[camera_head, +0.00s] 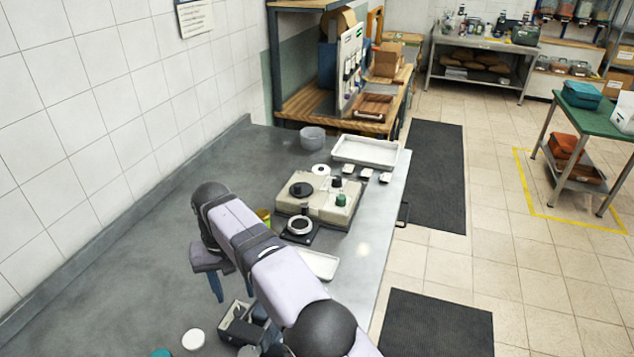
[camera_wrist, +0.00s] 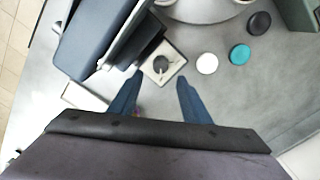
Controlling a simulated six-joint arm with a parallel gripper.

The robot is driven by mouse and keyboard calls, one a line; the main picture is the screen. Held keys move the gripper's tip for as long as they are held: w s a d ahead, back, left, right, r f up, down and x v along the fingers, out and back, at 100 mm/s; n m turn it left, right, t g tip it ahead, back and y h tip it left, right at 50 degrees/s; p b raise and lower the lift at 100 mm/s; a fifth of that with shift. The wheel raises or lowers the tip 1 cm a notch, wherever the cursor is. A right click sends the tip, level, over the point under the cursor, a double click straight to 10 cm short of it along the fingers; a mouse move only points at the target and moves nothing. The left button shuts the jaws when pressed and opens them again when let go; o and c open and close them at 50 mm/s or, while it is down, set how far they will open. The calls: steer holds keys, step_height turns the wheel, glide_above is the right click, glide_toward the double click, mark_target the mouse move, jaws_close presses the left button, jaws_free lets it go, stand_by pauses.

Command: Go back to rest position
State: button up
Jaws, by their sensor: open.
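My gripper (camera_head: 222,288) hangs over the grey counter (camera_head: 130,265), in front of the beige device with dark and green knobs (camera_head: 320,203). In the wrist view its two blue fingers (camera_wrist: 160,78) are spread apart with nothing held between them. Beyond the fingertips lies a light square holder (camera_wrist: 177,51) with a small dark item (camera_wrist: 161,66) in it. My arm hides part of the counter in the head view.
A white lid (camera_wrist: 207,63), a teal lid (camera_wrist: 239,54) and a black lid (camera_wrist: 259,22) lie to the right in the wrist view. A white tray (camera_head: 366,139) and a grey bowl (camera_head: 312,138) stand farther back. The tiled wall (camera_head: 95,110) bounds the left; the left counter is clear.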

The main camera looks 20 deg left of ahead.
steer(key=w+d+r+m, duration=0.35)
steer(key=w+d, duration=0.55)
steer(key=d, duration=1.9)
steer(key=s+d+f+m, duration=0.1)
steer(key=s+d+f, duration=0.2)
steer(key=s+d, duration=0.6)
steer(key=s+d+f+m, duration=0.2)
steer(key=s+d, duration=0.7)
steer(key=d, duration=0.4)
steer(key=shift+f, duration=0.4)
